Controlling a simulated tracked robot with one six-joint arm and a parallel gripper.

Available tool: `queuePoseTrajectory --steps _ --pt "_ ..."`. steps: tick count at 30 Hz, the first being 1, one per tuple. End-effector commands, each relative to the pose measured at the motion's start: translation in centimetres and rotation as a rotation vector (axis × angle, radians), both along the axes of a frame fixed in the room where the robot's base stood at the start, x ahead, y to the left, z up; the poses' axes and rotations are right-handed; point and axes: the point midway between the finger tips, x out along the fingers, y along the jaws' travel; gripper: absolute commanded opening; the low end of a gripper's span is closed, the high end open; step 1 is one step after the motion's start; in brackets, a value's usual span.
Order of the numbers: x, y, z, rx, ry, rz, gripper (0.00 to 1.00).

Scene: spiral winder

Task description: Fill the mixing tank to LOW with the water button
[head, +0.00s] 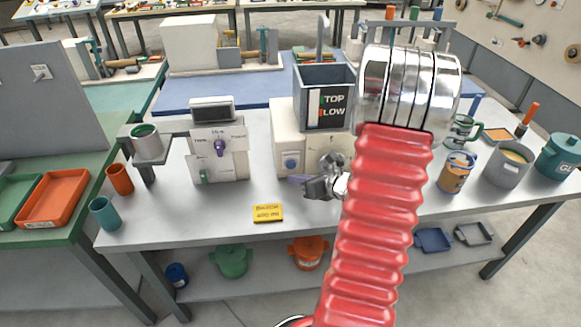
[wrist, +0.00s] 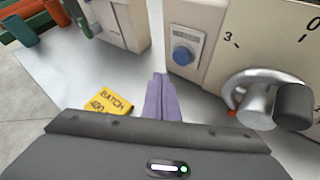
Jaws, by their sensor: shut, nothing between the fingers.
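The mixing tank (head: 341,78) is a grey open box with a window marked TOP and LOW, set on a cream housing. In the window a red strip shows beside the LOW mark. A blue round button (head: 290,163) sits on the housing's front, and it also shows in the wrist view (wrist: 184,55); the label above it is too small to read. My gripper (head: 298,180) is shut and empty, its purple fingers (wrist: 160,82) together just below and left of the button, apart from it in the picture. My red arm hides part of the housing's right side.
A grey crank knob and dial (wrist: 262,98) are right of the button. A yellow batch card (head: 268,213) lies at the table's front. A cream switch box (head: 220,150) stands to the left. Cups and pots, including a teal pot (head: 562,158), stand on the right.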

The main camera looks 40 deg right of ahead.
Motion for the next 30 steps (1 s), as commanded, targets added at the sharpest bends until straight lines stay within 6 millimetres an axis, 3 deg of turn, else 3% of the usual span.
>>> queuePoseTrajectory --steps 10,20,26,30 --pt "-1.9 1.3 0.0 0.0 0.001 -0.001 0.0" --pt "-2.0 1.4 0.0 0.0 0.0 0.0 0.0" --pt "-0.7 2.9 0.6 -0.011 -0.006 0.04 0.0" --pt "1.9 5.8 3.5 -0.06 -0.04 0.117 0.0"
